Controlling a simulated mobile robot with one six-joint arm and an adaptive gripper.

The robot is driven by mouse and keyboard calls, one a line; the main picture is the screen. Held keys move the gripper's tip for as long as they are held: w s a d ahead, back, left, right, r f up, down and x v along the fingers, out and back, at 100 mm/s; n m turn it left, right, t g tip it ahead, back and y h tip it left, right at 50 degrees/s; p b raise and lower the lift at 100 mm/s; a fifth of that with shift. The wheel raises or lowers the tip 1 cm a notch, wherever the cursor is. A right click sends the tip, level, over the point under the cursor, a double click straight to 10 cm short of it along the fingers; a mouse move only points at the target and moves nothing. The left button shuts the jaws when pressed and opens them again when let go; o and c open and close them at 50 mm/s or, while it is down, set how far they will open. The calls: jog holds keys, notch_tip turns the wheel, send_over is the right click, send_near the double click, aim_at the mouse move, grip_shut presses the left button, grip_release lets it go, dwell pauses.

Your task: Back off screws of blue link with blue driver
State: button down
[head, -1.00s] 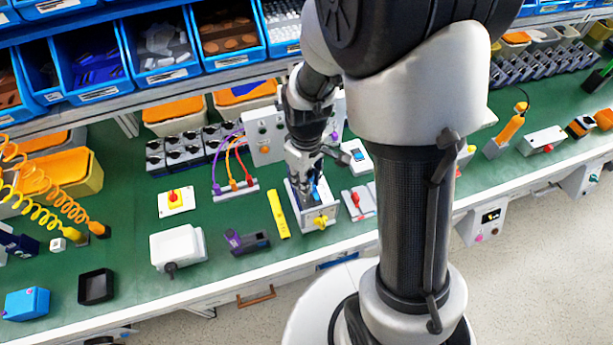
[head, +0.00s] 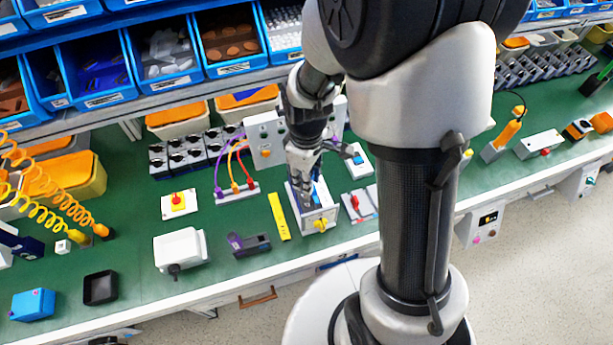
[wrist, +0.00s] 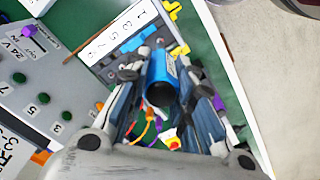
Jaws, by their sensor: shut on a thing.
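A little of the driver's blue also shows in the head view (head: 316,191). Its tip is hidden, so I cannot tell whether it touches a screw.
Blue bins (head: 160,50) hang behind.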

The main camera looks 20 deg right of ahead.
jog(key=shift+r+p, duration=1.25)
jog(key=shift+r, duration=0.5)
